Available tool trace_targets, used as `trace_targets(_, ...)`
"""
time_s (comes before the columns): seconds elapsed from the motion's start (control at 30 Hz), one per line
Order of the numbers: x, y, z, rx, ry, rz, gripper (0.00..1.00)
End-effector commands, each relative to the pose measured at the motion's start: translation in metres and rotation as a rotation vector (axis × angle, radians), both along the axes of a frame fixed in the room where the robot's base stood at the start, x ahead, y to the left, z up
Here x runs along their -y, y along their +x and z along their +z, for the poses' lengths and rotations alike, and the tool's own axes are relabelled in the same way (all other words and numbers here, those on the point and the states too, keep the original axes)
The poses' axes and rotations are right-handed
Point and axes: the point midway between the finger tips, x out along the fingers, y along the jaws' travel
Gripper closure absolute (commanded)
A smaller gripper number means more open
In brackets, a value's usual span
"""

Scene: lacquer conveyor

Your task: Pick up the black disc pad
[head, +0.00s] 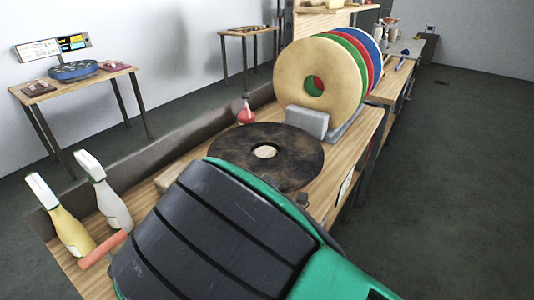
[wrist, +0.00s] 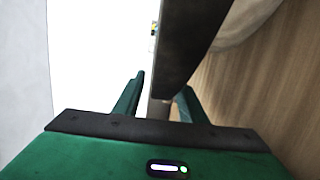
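The black disc pad (head: 228,153) lies flat on the wooden bench in the head view. It is worn brown-black, with a round centre hole showing pale wood. My large green and black arm part covers the bench just in front of it and hides my fingertips there. In the wrist view my gripper (wrist: 160,98) has its two green fingers apart. A long dark strip runs up from between them; I cannot tell whether it is the bench's rail or a disc edge. No held object is clear.
Upright beige (head: 292,65), green, red and blue discs stand in a rack behind a grey block (head: 307,121). A red flask (head: 246,112) stands near the pad's far edge. Two spray bottles (head: 106,195) and an orange-red bar (head: 103,249) are at left. A dark rail (head: 165,152) lines the bench.

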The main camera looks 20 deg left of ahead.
Motion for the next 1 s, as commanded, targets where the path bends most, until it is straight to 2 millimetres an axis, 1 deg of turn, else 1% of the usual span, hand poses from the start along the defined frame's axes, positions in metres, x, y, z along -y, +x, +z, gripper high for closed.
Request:
trace_targets(0.03,-0.003,-0.001,0.000,0.006,-0.003,0.005,0.62)
trace_targets(0.4,-0.010,0.010,-0.007,-0.003,-0.010,-0.006,0.62)
trace_targets(0.7,-0.019,0.011,-0.002,0.003,-0.001,0.000,0.62)
trace_targets(1.0,-0.021,0.010,0.001,0.001,0.003,0.002,0.62)
